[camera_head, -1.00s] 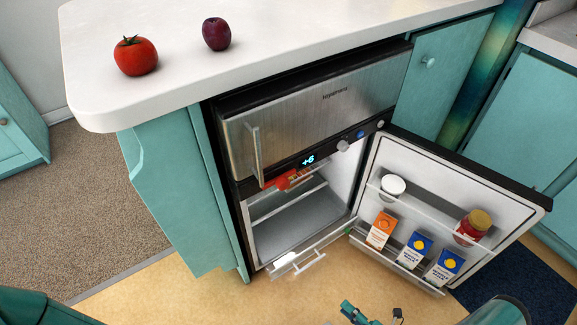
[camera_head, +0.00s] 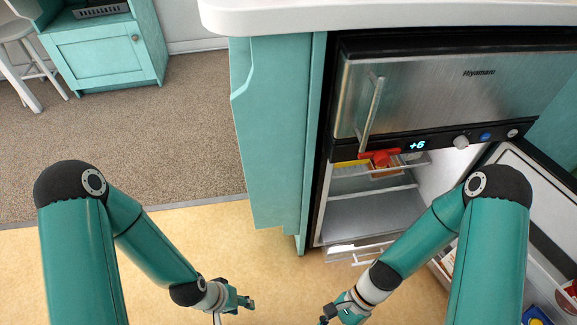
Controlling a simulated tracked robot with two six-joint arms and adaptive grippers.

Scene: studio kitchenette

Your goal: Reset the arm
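My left arm comes in from the left, and its teal gripper (camera_head: 234,306) hangs low over the tan floor, near the bottom edge of the head view.
The open fridge (camera_head: 370,212) holds a red and yellow item (camera_head: 378,160) on its upper shelf. Its open door (camera_head: 535,215) is at right, partly behind my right arm. The white counter (camera_head: 420,15) is above. Floor (camera_head: 200,240) is clear at left.

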